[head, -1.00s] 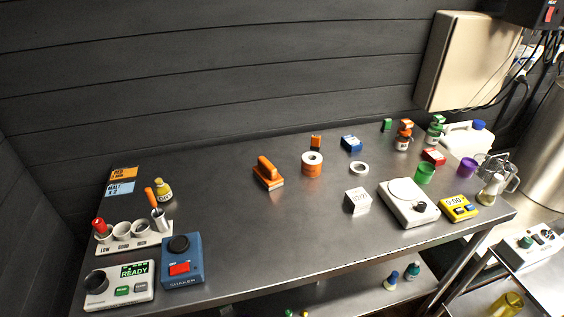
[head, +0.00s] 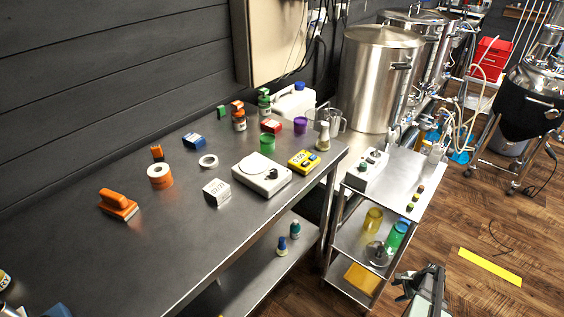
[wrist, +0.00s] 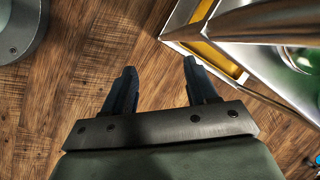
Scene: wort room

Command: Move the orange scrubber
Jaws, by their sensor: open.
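The orange scrubber (head: 117,204) lies on the steel table (head: 150,250) at its left part in the head view. It has an orange handle on top and a pale lower edge. My gripper (head: 424,276) is at the bottom right of the head view, over the wood floor and far from the scrubber. In the wrist view my gripper (wrist: 158,80) has its two dark fingers apart with only floor between them. The scrubber is not in the wrist view.
A white scale (head: 261,176) and a yellow timer (head: 304,161) are farther right. A steel cart (head: 385,190) stands between the table and my gripper.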

